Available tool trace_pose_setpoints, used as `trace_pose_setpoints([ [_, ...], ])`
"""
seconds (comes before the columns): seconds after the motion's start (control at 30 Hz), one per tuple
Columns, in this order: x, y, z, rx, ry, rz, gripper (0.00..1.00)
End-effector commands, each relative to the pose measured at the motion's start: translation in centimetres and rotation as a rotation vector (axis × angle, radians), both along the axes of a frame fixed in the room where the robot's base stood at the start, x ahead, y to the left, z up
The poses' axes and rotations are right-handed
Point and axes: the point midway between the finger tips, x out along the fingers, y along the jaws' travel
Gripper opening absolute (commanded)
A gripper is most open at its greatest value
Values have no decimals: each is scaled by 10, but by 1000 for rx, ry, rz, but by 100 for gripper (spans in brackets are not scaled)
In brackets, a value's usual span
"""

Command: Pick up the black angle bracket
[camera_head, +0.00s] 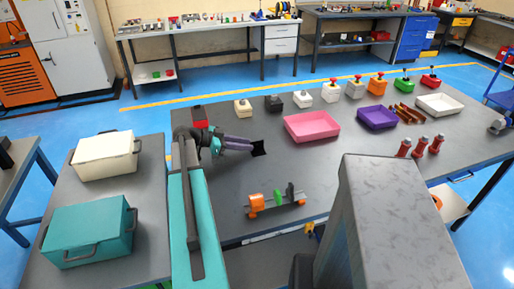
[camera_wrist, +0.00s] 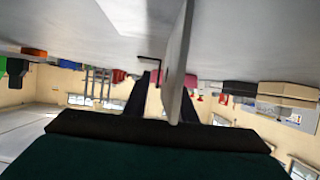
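The black angle bracket (camera_head: 259,148) is a small dark piece on the grey table in the head view, right at the end of my gripper (camera_head: 250,148). In the wrist view a thin black L shape (camera_wrist: 150,60), which looks like the bracket, shows just beyond the left fingertip. My gripper (camera_wrist: 166,80) points at it with its two dark fingers apart. A pale grey upright strip (camera_wrist: 178,60) crosses between the fingers, near the right one; I cannot tell what it is. Whether the fingers touch the bracket is not clear.
A pink tray (camera_head: 312,127), a purple tray (camera_head: 377,118) and a row of coloured button boxes stand farther back. An orange fixture with a green part (camera_head: 277,200) stands nearer the front edge. White (camera_head: 105,157) and teal (camera_head: 88,231) boxes sit on the left table.

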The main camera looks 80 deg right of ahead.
Motion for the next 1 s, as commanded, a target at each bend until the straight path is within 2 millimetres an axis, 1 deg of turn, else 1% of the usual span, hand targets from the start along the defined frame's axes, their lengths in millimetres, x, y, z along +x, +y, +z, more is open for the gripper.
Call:
trace_pose_setpoints([
  [0.03,-6,-1,1,2,1,-1,24],
  [0.2,-22,-8,-7,0,1,-2,24],
  [0.33,-29,-11,-12,0,0,0,24],
  [0.93,-30,-12,-14,-1,0,2,24],
  [1.0,-30,-12,-14,-1,0,2,12],
])
